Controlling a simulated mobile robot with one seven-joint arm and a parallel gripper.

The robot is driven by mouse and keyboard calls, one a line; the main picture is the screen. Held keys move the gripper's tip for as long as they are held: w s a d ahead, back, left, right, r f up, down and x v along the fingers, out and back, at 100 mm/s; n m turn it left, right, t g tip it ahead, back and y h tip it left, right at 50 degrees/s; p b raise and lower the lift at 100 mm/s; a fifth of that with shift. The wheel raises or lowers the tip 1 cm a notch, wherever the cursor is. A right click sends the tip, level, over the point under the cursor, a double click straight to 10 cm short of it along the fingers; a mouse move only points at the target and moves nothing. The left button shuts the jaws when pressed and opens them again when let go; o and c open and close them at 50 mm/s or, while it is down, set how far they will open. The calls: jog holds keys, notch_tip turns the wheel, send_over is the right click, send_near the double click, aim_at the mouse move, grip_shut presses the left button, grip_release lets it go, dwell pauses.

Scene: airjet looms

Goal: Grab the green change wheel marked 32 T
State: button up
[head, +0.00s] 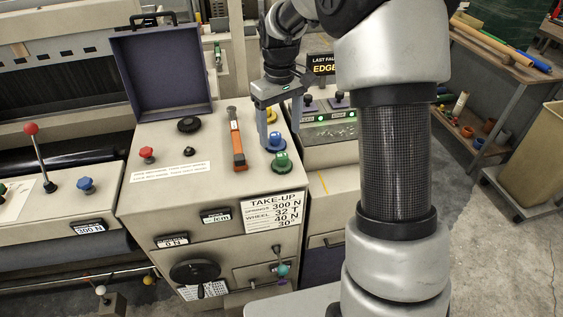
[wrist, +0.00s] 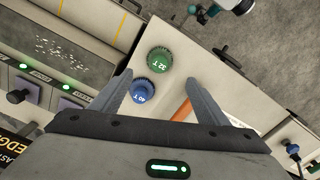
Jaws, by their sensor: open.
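The green change wheel (head: 281,162) sits at the right front of the take-up cabinet's top. In the wrist view the green wheel (wrist: 159,61) reads 32 T and lies just beyond my fingertips. A blue wheel (head: 277,139) sits behind it; in the wrist view this blue wheel (wrist: 142,90), which appears to read 40 T, is between my fingers, nearer the left one. A yellow wheel (head: 271,115) farther back is partly hidden by my gripper. My gripper (wrist: 160,76) is open and empty, pointing down above the wheels.
An orange-handled tool (head: 238,145) lies left of the wheels. An open dark case lid (head: 162,70) stands at the back left. Black knobs (head: 189,124) and a red knob (head: 147,153) stand on the top. A neighbouring panel (head: 325,128) with green lights is at right.

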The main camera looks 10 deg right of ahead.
aim_at(282, 155)
notch_tip(282, 155, down, 4)
jog(key=shift+f, duration=0.15)
jog(key=f, duration=0.4)
jog(key=shift+s+d+f, duration=0.1)
jog(key=shift+s+d, duration=0.15)
jog(key=shift+s, duration=0.05)
jog(key=shift+f, duration=0.45)
jog(key=c, duration=1.2)
